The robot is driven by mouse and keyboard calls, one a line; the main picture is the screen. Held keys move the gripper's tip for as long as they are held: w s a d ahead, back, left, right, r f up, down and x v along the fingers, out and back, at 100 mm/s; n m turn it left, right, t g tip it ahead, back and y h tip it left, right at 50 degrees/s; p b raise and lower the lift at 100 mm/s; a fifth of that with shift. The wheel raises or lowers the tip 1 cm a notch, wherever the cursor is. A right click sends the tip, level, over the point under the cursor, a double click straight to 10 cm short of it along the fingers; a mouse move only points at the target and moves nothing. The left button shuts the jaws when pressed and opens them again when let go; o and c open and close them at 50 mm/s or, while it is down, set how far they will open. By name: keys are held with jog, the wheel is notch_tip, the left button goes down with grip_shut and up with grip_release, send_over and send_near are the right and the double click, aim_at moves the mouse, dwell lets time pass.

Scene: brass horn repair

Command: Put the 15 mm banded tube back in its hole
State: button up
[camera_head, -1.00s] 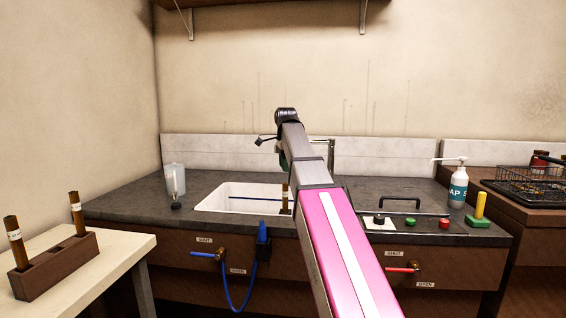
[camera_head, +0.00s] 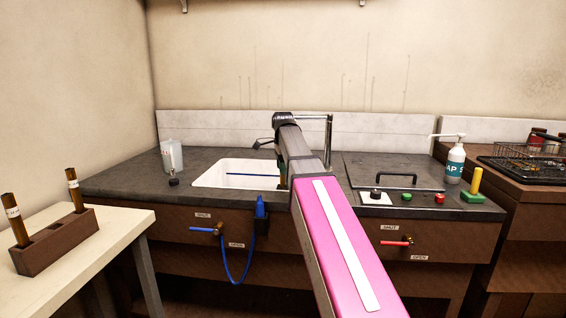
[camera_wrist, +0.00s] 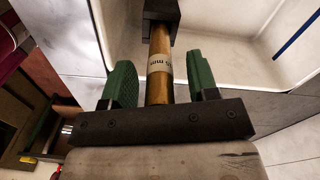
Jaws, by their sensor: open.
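A brown tube with a pale band (camera_wrist: 160,63) stands with its far end at a dark block (camera_wrist: 161,12) by the white sink. The band's writing ends in "mm"; the number is not readable. My gripper (camera_wrist: 160,75) is open, with its green fingers on either side of the tube and a gap at each side. In the head view my arm hides the tube and most of the gripper. A brown rack (camera_head: 60,247) on the left table holds two banded tubes, one at the near end (camera_head: 15,218) and one at the far end (camera_head: 74,190), with an empty hole between.
The white sink (camera_head: 208,175) is set in the dark counter (camera_head: 120,180); a blue rod (camera_head: 250,175) crosses it. A tap (camera_head: 329,135) stands behind my arm. A soap bottle (camera_head: 455,160) and a wire basket (camera_head: 525,155) stand right. The pale table (camera_head: 120,225) has free room.

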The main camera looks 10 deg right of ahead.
grip_shut()
jog(key=shift+r, duration=0.15)
notch_tip(320, 180, up, 10)
dwell(1.7)
jog(key=shift+a, duration=0.1)
